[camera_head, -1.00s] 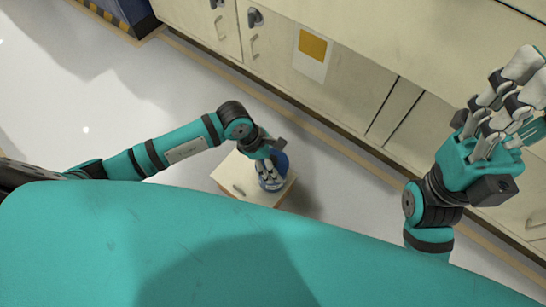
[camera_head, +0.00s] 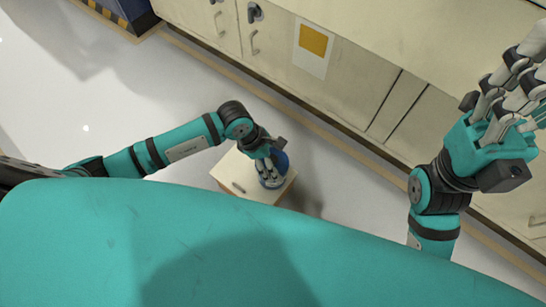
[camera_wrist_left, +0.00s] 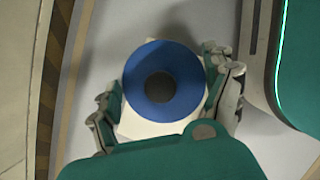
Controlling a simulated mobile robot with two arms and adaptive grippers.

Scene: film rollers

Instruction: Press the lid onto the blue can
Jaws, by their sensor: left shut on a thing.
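The blue can (camera_head: 281,160) stands on a small pale box-like stand with a handle (camera_head: 230,181). My left gripper (camera_head: 269,174) is shut on it, fingers at its side, and hides part of it. In the left wrist view the can is a round blue face (camera_wrist_left: 148,73) with a dark round centre, between the fingers of my left gripper (camera_wrist_left: 165,95). I cannot tell a separate lid from the can. My right gripper (camera_head: 513,108) is empty and raised at the right, fingers spread and partly cut off by the frame edge.
Cream cabinets (camera_head: 350,85) with handles run along the back, with a yellow-and-white notice (camera_head: 313,47) on one door. A dark blue unit with a hazard-striped edge (camera_head: 112,16) stands at top left. The grey floor (camera_head: 60,110) left of the stand is clear.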

